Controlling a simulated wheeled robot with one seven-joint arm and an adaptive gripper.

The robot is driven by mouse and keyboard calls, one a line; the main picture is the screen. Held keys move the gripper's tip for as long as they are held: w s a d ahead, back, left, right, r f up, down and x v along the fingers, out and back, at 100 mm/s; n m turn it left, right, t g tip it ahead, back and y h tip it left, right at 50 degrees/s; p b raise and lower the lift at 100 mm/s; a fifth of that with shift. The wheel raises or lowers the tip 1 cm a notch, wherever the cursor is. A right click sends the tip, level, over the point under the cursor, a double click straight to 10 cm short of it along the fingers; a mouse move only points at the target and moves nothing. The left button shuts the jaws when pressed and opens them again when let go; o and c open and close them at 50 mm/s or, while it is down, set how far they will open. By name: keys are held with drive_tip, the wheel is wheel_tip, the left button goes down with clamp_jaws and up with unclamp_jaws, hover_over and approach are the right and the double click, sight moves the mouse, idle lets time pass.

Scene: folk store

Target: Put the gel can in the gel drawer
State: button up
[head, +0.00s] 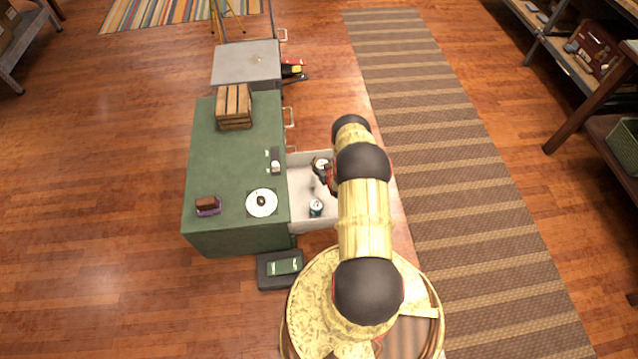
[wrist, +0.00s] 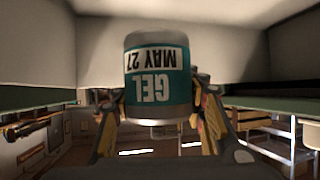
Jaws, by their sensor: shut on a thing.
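The gel can (wrist: 157,85), silver with a teal band and a white label reading "GEL MAY 27", appears upside down in the wrist view. My gripper (wrist: 160,118) is shut on it, with a finger on each side. In the head view my gripper (head: 325,176) is over the open pale drawer (head: 302,182) of the green counter, partly hidden by my arm. Whether the held can touches the drawer floor is unclear. Another can (head: 316,208) with a teal band stands in the drawer's near part; its label is too small to read.
The green counter (head: 232,160) bears a wooden crate (head: 234,107), a white plate (head: 261,203), a brown block on a purple base (head: 207,205) and small items (head: 275,162). A dark box (head: 280,269) lies near its front. A striped runner (head: 455,150) covers clear floor at right.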

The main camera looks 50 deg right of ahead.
wheel_tip(320, 180, down, 8)
drive_tip(key=b, duration=0.3)
drive_tip(key=shift+r, duration=0.25)
drive_tip(key=o, duration=1.4)
